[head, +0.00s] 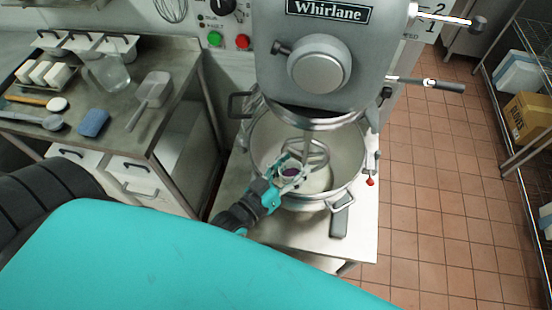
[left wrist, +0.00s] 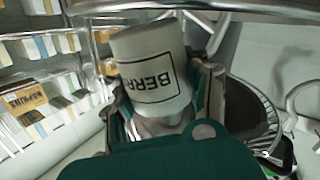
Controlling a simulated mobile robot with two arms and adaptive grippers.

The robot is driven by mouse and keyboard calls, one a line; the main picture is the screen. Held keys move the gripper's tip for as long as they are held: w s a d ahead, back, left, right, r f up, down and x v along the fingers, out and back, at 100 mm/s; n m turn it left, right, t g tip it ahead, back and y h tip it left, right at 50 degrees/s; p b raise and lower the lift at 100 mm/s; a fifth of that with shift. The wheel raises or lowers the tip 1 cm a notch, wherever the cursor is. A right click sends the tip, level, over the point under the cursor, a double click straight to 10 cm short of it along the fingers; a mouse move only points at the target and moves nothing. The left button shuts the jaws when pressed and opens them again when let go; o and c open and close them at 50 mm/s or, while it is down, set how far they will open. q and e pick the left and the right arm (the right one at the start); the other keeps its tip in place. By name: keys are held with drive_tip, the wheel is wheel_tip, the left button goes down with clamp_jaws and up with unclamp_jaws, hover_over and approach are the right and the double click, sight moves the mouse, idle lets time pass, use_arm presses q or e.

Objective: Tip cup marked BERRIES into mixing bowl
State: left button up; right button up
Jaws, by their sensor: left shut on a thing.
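The BERRIES cup (left wrist: 150,62) is white with a black-framed label and sits between the fingers of my left gripper (left wrist: 165,98) in the left wrist view. In the head view my left gripper (head: 291,180) reaches over the near left part of the steel mixing bowl (head: 350,187), shut on the cup. A dark purple patch (head: 289,173) shows in the cup's mouth, which faces the head camera. The cup looks near upright, though its exact tilt is hard to tell. My right gripper is not in view.
The mixer (head: 340,50) stands over the bowl, and its wire beater (head: 319,152) hangs inside, close right of my left gripper. Tiled floor (head: 440,190) is open at right.

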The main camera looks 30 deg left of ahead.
use_arm(q)
drive_tip(key=w+n+g+h, duration=0.1)
drive_tip(key=n, duration=0.3)
drive_tip(key=w+d+n+g+h+p, duration=0.1)
drive_tip(key=w+n, duration=0.1)
drive_tip(key=n, duration=0.3)
drive_tip(key=w+d+n+g+h+p, duration=0.1)
drive_tip(key=n, duration=0.3)
drive_tip(key=shift+w+r+n+g+h, duration=0.15)
drive_tip(key=shift+n+g+h, duration=0.15)
drive_tip(key=shift+n, duration=0.1)
idle(1.0)
